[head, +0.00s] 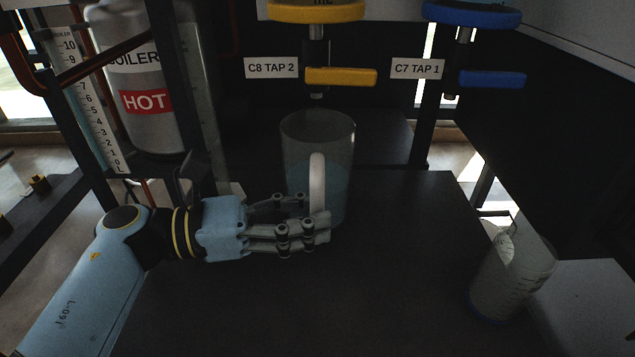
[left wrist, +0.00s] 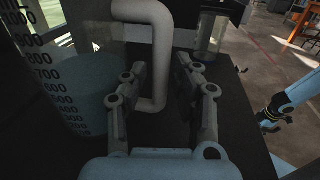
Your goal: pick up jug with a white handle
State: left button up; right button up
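The clear jug (head: 300,140) stands upright on the dark table below the yellow tap, with bluish contents in its lower part. Its white handle (head: 317,178) faces me. In the left wrist view the handle (left wrist: 160,60) is a thick pale loop, and the jug's graduated wall (left wrist: 85,85) is to the left. My left gripper (head: 316,211) is at the lower part of the handle. Its fingers (left wrist: 160,75) are apart, one on each side of the handle, with a visible gap at the right finger. My right gripper is not seen.
Another clear graduated container (head: 515,272) with a blue base stands at the table's right. A yellow tap lever (head: 341,77) and a blue tap lever (head: 492,80) hang above. A boiler marked HOT (head: 145,101) is at left. The table's front middle is clear.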

pick_arm(q)
jog(key=shift+w+d, duration=0.1)
jog(key=shift+d, duration=0.6)
grip_shut()
